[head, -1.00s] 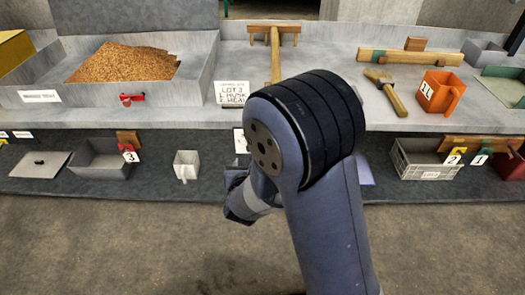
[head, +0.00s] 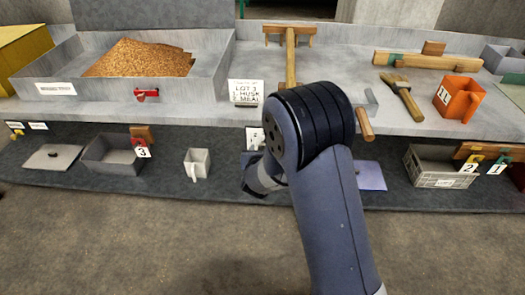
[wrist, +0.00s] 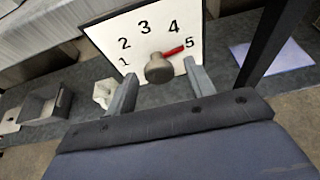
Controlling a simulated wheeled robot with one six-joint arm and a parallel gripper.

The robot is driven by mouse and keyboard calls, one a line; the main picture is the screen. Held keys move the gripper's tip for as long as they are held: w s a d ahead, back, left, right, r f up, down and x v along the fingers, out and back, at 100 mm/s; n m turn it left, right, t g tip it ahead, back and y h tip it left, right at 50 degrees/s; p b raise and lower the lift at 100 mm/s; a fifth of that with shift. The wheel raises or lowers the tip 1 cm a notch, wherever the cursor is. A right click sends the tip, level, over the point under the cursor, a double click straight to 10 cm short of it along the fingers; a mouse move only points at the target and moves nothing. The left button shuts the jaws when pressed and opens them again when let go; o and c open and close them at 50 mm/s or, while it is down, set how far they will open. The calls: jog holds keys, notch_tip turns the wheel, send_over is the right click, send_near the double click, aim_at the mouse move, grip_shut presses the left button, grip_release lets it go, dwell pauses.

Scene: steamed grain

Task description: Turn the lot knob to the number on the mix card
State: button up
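The lot knob (wrist: 158,69) is a grey round knob on a white dial plate (wrist: 112,42) numbered 1 to 5, in the wrist view. Its red pointer (wrist: 174,51) points right, close to the 5. My gripper (wrist: 162,73) is open, with one finger on each side of the knob and gaps to it. In the head view my arm hides most of the plate (head: 255,131) and the knob. The mix card (head: 245,93) stands on the bench and reads LOT 3, with husk and meal lines below.
A tray of brown grain (head: 219,70) sits at the back left. A wooden rake (head: 290,55), a brush (head: 402,95) and an orange measure (head: 459,98) lie on the bench. Bins, a white jug (head: 197,163) and a purple sheet (head: 369,176) are below.

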jog(key=c, duration=0.9)
jog(key=shift+r, duration=0.1)
jog(key=n+h+p, duration=0.1)
jog(key=n+p, duration=0.1)
jog(key=shift+a+p, duration=0.15)
jog(key=shift+p, duration=0.15)
jog(key=n+h+p, duration=0.2)
jog(key=n, duration=0.1)
jog(key=shift+a+h, duration=0.1)
jog(key=shift+h, duration=0.2)
jog(key=n, duration=0.1)
jog(key=n+h, duration=0.1)
jog(key=n+t+h+p, duration=0.1)
jog(key=shift+f+n, duration=0.25)
jog(key=shift+n, duration=0.05)
jog(key=shift+a+f+n+t+h, duration=0.1)
jog(key=shift+n+t+h, duration=0.45)
jog(key=shift+n, duration=0.85)
